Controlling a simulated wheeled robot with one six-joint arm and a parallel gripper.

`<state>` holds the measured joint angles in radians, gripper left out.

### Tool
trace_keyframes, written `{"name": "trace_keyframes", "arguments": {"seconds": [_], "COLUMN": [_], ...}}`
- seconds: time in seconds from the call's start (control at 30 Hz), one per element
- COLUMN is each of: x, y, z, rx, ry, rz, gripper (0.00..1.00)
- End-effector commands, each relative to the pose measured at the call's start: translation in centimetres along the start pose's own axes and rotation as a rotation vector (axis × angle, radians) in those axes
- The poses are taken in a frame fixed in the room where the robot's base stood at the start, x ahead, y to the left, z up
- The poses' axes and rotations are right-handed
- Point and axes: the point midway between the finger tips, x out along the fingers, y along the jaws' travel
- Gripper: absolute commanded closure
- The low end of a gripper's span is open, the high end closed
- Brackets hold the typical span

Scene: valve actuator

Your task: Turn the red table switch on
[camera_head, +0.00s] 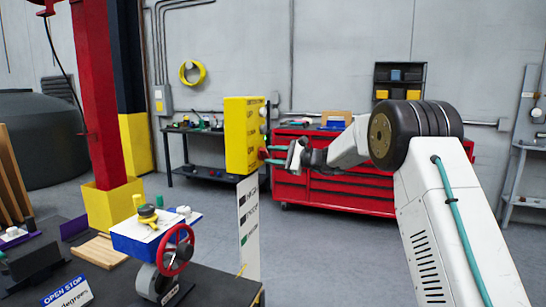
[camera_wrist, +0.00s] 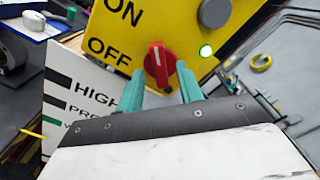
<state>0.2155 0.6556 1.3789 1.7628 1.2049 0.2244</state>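The red switch (camera_wrist: 158,66) is a rotary knob with a pale mark, on the face of a yellow box (camera_wrist: 232,25). The labels ON and OFF are printed left of it, with OFF the nearer. My gripper (camera_wrist: 160,88) has its two teal fingers apart, one on each side of the knob's lower end, with a visible gap between them. I cannot tell whether either finger touches the knob. In the head view, the yellow box (camera_head: 241,135) hangs left of my gripper (camera_head: 269,154), which reaches its right side.
A white sign (camera_head: 248,228) hangs below the box. A table (camera_head: 215,290) with a red handwheel (camera_head: 175,250) stands front left. A red tool cabinet (camera_head: 345,190) stands behind.

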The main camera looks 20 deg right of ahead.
Motion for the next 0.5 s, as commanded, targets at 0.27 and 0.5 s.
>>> {"name": "trace_keyframes", "arguments": {"seconds": [0.27,0.5], "x": [-4.7,-7.2], "y": [-0.1,0.0], "z": [-0.1,-0.1], "rx": [0.000,0.001], "ry": [0.004,0.003], "rz": [-0.003,-0.001], "gripper": [0.64,0.64]}}
